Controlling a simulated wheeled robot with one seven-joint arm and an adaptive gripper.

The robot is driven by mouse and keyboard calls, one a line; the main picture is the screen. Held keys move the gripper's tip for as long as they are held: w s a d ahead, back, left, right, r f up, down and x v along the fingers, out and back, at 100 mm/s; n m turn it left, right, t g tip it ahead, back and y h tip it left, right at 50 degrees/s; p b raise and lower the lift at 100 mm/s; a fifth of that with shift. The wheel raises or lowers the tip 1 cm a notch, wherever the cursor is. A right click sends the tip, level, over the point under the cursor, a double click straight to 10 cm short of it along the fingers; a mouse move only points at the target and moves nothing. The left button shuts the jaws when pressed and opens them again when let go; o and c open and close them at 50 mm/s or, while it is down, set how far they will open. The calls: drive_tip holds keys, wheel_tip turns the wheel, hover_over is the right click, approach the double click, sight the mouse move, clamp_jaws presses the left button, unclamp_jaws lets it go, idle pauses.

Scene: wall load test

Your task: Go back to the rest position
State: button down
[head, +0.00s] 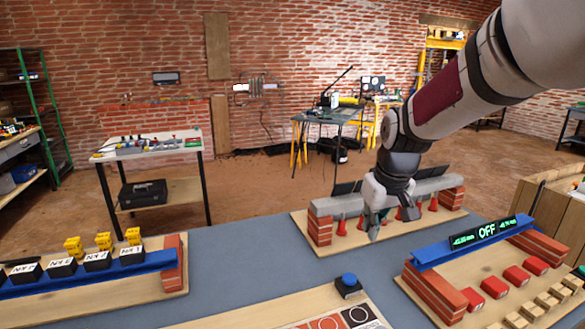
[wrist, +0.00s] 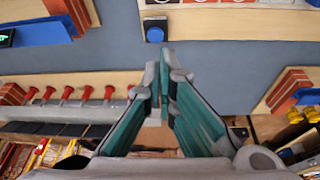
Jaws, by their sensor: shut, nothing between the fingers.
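My gripper (head: 388,222) is at the end of my arm, pointing down in front of the grey beam (head: 340,205) at the far side of the grey table. In the wrist view my gripper (wrist: 165,58) shows its two teal-sided fingers meeting at the tips, shut with nothing between them. The grey beam rests on brick pillars on a wooden board, with several red jacks (head: 433,204) below it. My gripper and arm hide part of the beam. The red jacks (wrist: 67,93) also show left of my fingers in the wrist view.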

drive_tip(key=s+r+m, duration=0.1)
drive_tip(key=s+r, duration=0.2)
drive_tip(key=s, duration=1.2)
drive_tip(key=s+r+m, duration=0.1)
drive_tip(key=s+r, duration=0.2)
drive_tip(key=s, duration=1.2)
drive_tip(key=shift+m+t+p, duration=0.4)
drive_tip(key=shift+p, duration=0.05)
drive_tip(key=shift+d+r, duration=0.1)
drive_tip(key=shift+r, duration=0.05)
